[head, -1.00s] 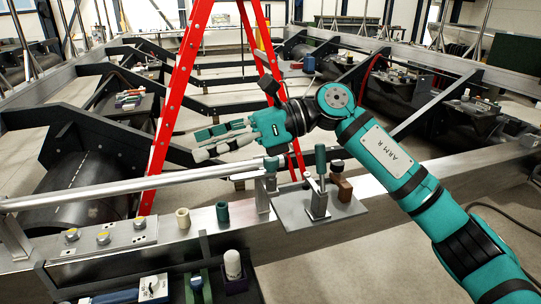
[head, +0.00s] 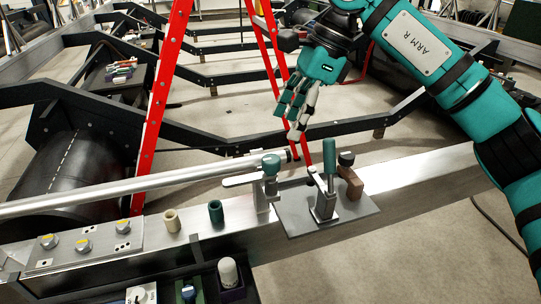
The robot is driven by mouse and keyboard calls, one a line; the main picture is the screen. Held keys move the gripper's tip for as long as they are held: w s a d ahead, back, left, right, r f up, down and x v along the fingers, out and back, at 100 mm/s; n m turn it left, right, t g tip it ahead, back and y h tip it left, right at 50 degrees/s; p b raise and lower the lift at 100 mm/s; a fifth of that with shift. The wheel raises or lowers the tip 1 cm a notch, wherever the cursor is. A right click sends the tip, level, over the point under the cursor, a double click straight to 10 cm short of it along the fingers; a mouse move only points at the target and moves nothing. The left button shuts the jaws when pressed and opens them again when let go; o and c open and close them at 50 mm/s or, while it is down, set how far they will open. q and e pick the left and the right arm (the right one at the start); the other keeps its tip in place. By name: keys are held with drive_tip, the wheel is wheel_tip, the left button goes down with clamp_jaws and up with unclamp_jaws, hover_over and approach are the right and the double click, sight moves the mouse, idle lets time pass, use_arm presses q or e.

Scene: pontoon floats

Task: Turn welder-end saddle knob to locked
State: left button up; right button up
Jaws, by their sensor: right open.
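A teal-topped knob (head: 271,163) stands on a metal saddle post (head: 262,195) at the right end of a long silver tube (head: 130,190). A pale flat lever sticks out to the left below it. I cannot read whether it is locked, and no label shows which saddle is the welder-end one. My right gripper (head: 298,122) is open and empty, fingers pointing down, above and to the right of the knob and apart from it. My left gripper is out of view.
A toggle clamp with a teal upright handle (head: 329,156) and a brown block (head: 350,182) stand on a grey plate (head: 300,222) just right of the saddle. A red ladder (head: 160,110) rises behind. Two small cups, one beige (head: 171,220) and one green (head: 216,212), stand on the beam.

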sight(271, 158)
drive_tip(key=p+x, duration=0.1)
drive_tip(key=x, duration=0.6)
drive_tip(key=shift+w+a+f+p, duration=0.1)
drive_tip(key=shift+w+p, duration=0.15)
drive_tip(key=shift+p, duration=0.15)
drive_tip(key=shift+p+x, duration=0.35)
drive_tip(key=shift+x, duration=1.15)
drive_tip(key=c, duration=0.9)
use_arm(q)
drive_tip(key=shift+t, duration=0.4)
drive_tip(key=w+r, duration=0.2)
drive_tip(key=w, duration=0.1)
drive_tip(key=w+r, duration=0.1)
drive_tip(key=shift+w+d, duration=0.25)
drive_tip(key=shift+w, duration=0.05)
use_arm(e)
clamp_jaws()
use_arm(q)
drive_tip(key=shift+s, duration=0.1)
